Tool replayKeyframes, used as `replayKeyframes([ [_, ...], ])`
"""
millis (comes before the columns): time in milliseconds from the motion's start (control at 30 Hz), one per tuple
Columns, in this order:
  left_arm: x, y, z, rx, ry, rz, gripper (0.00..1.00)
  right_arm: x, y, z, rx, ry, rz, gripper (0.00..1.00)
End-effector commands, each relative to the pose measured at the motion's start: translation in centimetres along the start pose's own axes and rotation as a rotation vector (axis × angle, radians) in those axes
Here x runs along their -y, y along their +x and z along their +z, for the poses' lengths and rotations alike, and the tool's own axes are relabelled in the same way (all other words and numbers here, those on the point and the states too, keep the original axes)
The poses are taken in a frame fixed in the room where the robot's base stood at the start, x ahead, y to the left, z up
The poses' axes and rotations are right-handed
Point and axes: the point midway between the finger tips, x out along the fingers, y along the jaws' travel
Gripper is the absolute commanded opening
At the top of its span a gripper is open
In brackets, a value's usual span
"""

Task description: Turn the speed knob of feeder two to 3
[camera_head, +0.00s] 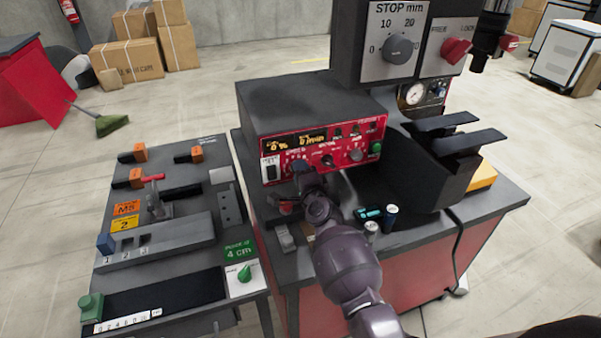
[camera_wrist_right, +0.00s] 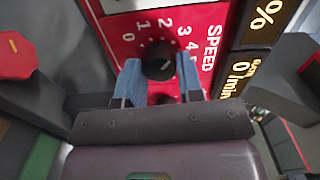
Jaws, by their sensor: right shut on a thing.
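The dark round speed knob (camera_wrist_right: 159,60) is on a red panel (camera_wrist_right: 205,20), below a white scale with the numerals 0 to 4 visible and the word SPEED beside it. My right gripper (camera_wrist_right: 160,75) is shut on the knob, with one blue-grey finger on each side. A small pale mark shows on the knob, but I cannot tell exactly which numeral it points to. In the head view my right gripper (camera_head: 303,168) reaches the left part of the red control panel (camera_head: 338,160) and hides the knob there. The display reads 0 % and 0 /min. My left gripper is out of view.
A press with a STOP mm dial (camera_head: 398,48) stands behind at right. A bench with a fixture (camera_head: 160,240) is at left.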

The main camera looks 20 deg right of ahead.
Motion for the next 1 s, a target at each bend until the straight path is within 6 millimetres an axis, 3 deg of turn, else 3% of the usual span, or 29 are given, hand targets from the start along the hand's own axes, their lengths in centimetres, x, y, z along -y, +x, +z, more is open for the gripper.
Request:
replayKeyframes([
  [667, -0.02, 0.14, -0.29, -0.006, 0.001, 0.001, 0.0, 0.07, 0.02, -0.12, -0.002, 0.062, -0.002, 0.1],
  [700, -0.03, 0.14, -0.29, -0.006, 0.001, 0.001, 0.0, 0.07, 0.02, -0.12, -0.002, 0.062, -0.002, 0.37],
  [800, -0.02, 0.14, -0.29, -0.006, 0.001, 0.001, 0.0, 0.06, 0.02, -0.1, -0.002, 0.062, -0.002, 0.53],
  [867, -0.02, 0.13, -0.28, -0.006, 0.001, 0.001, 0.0, 0.04, 0.01, -0.08, -0.002, 0.062, -0.001, 0.6],
  [1000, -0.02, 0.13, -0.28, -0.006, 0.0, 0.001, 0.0, 0.01, 0.01, -0.05, -0.001, 0.062, -0.001, 0.6],
])
